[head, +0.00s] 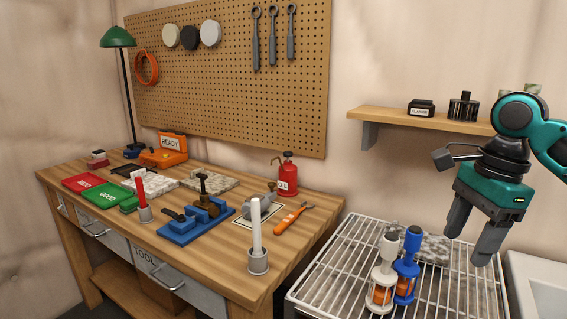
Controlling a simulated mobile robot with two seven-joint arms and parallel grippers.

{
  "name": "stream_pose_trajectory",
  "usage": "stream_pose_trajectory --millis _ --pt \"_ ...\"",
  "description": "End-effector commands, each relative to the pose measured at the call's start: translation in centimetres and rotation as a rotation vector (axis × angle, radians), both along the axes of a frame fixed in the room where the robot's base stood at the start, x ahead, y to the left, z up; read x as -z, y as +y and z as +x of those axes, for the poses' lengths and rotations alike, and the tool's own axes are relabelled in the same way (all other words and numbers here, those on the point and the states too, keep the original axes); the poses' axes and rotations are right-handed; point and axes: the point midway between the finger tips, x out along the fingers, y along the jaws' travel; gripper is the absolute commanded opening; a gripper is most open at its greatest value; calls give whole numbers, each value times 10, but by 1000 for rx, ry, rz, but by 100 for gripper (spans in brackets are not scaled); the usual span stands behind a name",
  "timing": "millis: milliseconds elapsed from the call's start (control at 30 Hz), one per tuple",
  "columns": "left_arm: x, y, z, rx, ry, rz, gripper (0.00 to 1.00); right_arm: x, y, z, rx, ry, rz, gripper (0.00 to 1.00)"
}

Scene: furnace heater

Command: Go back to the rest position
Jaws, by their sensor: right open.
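My right gripper (472,243) hangs in the air over the right part of the wire rack, its two dark fingers pointing down and spread apart with nothing between them. Its teal arm comes in from the right edge. My left gripper is not in view. On the wire rack (330,262) stand a white lantern-like burner (382,277) and a blue one (407,268), both with orange inside. They stand close together, to the left of the right gripper and apart from it.
The wooden workbench (225,262) on the left holds a blue fixture (190,226), a red oil can (288,175), a white rod in a grey cup (257,262) and trays. A wooden shelf (395,116) on the wall is close to the right arm. Free air lies above the rack's left side.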

Motion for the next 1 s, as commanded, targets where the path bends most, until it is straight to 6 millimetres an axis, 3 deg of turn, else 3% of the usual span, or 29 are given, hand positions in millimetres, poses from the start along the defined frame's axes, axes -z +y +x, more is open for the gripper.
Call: stream_pose_trajectory --millis 33,300,533,800,1000 --pt "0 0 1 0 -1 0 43 21 12 4 -57 -10 14 62" --pt "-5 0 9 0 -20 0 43 108 65 27 -356 -196 84 62" --pt "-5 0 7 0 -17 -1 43 195 118 27 -653 -454 122 62" --pt "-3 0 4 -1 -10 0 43 274 154 -2 -920 -770 25 62" --pt "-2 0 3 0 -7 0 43 318 155 -44 -1088 -943 -185 62"
